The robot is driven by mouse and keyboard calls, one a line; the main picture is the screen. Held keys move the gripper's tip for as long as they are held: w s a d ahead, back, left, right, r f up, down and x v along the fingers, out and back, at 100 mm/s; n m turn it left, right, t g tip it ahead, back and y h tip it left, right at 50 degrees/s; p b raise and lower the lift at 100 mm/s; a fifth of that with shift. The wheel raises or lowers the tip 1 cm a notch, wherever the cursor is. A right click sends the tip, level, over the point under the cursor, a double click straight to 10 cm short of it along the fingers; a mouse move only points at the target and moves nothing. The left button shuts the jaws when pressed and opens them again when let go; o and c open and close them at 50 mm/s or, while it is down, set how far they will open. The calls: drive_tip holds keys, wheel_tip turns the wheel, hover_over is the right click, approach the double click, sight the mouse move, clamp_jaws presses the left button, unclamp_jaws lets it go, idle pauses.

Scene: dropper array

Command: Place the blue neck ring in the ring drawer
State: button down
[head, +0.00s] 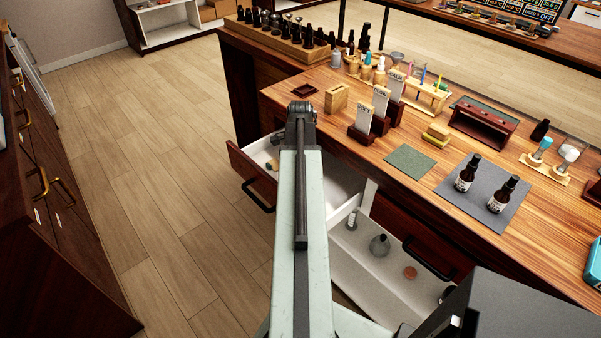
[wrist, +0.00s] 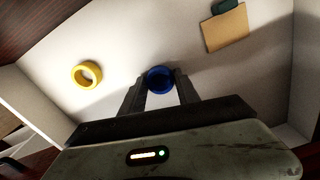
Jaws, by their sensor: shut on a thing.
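My gripper (wrist: 160,85) is shut on the blue neck ring (wrist: 159,73), which sits between the two fingertips in the wrist view. The ring is over the white floor of an open drawer (wrist: 120,45); I cannot tell whether it touches the floor. A yellow ring (wrist: 87,75) lies in that drawer to the left of my gripper. In the head view my gripper (head: 302,106) shows at the far end of my arm, above the open upper drawer (head: 342,178). The blue ring is hidden there, and my arm covers part of the drawer.
A tan piece with a dark end (wrist: 226,30) lies at the drawer's right. A second open drawer (head: 345,275) holds a grey flask (head: 380,245) and other items. The wooden counter (head: 330,85) to the right carries bottles, label stands and racks. Floor at left is clear.

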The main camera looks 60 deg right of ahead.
drive_tip(key=shift+f, duration=0.2)
drive_tip(key=c, duration=0.9)
unclamp_jaws()
drive_tip(key=shift+r, duration=0.1)
wheel_tip(320, 180, up, 12)
drive_tip(key=p, duration=1.2)
drive_tip(key=shift+r, duration=0.2)
